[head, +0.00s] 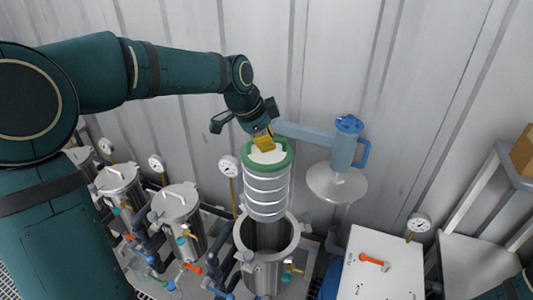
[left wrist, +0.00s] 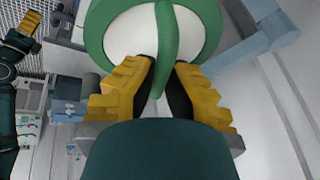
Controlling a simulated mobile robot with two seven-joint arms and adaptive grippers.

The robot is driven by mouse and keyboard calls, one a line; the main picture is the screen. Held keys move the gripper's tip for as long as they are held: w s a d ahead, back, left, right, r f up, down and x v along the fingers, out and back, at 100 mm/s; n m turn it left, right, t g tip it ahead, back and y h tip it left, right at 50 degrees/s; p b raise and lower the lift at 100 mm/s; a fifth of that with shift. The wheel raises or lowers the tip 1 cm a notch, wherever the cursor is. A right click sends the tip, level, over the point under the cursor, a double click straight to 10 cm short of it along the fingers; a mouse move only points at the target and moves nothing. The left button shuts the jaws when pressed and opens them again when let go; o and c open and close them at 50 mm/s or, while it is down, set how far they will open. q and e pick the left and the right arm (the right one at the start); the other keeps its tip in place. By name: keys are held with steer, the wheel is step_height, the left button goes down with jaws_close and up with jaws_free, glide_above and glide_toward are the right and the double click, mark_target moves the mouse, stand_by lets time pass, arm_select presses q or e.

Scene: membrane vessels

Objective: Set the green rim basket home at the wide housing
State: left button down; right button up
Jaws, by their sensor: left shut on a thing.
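The green rim basket (head: 267,186) has a green ring at its top and a pale ribbed body. It hangs upright above the wide housing (head: 262,268), an open steel cylinder. Its lower end is at the housing's mouth in the head view; whether it is inside the mouth or just above, I cannot tell. My left gripper (head: 262,137) is shut on the basket's green handle, from above. In the left wrist view the yellow fingers (left wrist: 160,85) close on the green handle strip (left wrist: 166,45) across the white top. My right gripper is not seen in the head view.
Lidded steel vessels (head: 177,210) with gauges stand to the left among pipes and valves. A blue jug (head: 347,145) stands on a round pale shelf (head: 337,184) close to the right of the basket. A white cabinet (head: 380,265) is at the right, and a corrugated wall is behind.

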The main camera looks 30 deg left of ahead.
arm_select(q)
steer(key=shift+w+a, duration=0.25)
steer(key=shift+w, duration=0.2)
steer(key=shift+f, duration=10.25)
steer(key=shift+f+b, duration=0.8)
steer(key=shift+f, duration=0.75)
step_height(320, 180, down, 16)
steer(key=b, duration=1.2)
steer(key=shift+r, duration=0.25)
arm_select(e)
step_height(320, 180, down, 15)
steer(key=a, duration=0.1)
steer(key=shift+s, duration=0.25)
arm_select(q)
steer(key=shift+f+b, duration=0.2)
steer(key=shift+b, duration=0.15)
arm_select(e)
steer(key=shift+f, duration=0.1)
